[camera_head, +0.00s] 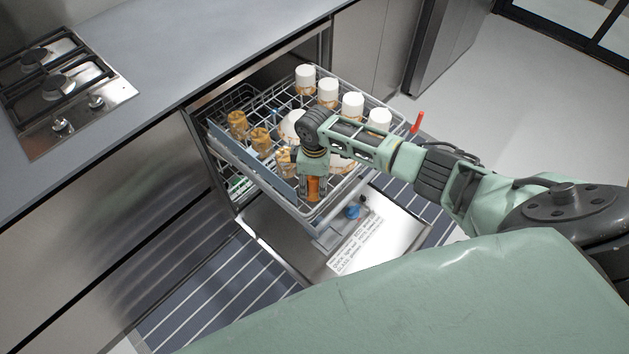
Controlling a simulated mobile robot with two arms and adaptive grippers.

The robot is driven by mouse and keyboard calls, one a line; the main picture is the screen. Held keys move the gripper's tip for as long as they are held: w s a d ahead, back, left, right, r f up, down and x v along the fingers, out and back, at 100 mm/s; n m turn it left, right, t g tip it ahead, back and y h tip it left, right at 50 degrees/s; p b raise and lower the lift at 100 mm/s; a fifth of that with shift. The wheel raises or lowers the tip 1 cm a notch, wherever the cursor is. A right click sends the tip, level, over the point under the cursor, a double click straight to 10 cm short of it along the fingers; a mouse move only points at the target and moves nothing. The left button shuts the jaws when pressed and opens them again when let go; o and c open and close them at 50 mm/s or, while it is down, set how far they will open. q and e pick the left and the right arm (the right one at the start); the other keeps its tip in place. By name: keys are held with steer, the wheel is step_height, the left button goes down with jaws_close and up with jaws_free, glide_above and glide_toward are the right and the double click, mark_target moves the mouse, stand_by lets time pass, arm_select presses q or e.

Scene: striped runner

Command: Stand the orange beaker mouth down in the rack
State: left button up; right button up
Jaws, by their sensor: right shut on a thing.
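The orange beaker (313,188) is at the front corner of the pulled-out dishwasher rack (300,213). My right gripper (313,180) reaches down over the rack and is shut on the beaker. The gripper and wrist hide the beaker's upper part, and I cannot tell whether its base touches the rack's wires. My left gripper is not in view.
Several white cups (352,104) line the rack's right side. Several amber glasses (261,139) stand on its left. The dishwasher door (385,240) lies open below, over a striped runner (215,300). A counter (190,45) with a gas hob (65,90) is at left.

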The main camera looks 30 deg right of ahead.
steer(key=shift+f, duration=0.35)
steer(key=o, duration=1.3)
step_height(320, 180, up, 12)
